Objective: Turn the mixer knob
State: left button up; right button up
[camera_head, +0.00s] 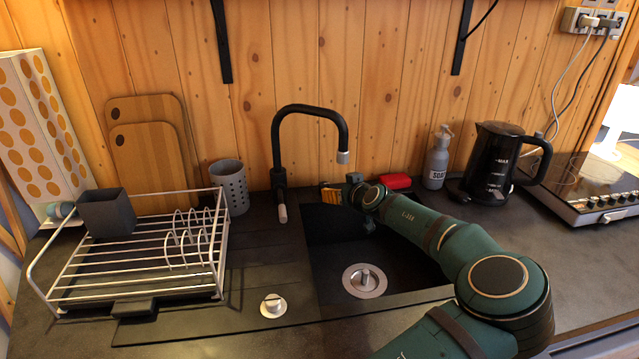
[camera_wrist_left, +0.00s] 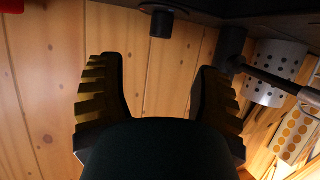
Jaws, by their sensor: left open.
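The black mixer tap (camera_head: 277,150) rises behind the sink, its spout arching right. Its mixer knob (camera_head: 281,206), a short dark lever with a pale tip, sticks out at the base toward the viewer. My left gripper (camera_head: 331,193) is right of the tap, above the back of the sink, apart from the knob. In the left wrist view the open gripper (camera_wrist_left: 160,75) has nothing between its ridged yellow-black fingers. That view is upside down; the tap (camera_wrist_left: 231,45) and its lever (camera_wrist_left: 283,84) show beyond the right finger. My right gripper is not in view.
A black cylinder (camera_wrist_left: 162,24) stands on the counter's back edge. A perforated cup (camera_head: 230,185) and dish rack (camera_head: 150,265) are left of the tap. A red item (camera_head: 396,181), soap bottle (camera_head: 437,160) and kettle (camera_head: 490,165) stand right. The sink (camera_head: 400,250) lies under my arm.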

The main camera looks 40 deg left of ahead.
aim_at(322, 185)
pick_arm(q)
jog(key=b+x, duration=0.1)
jog(key=x, duration=1.2)
jog(key=shift+s+a+f+b, duration=0.1)
jog(key=shift+b, duration=0.3)
jog(key=c, duration=0.9)
grip_shut()
jog(key=shift+f, duration=0.1)
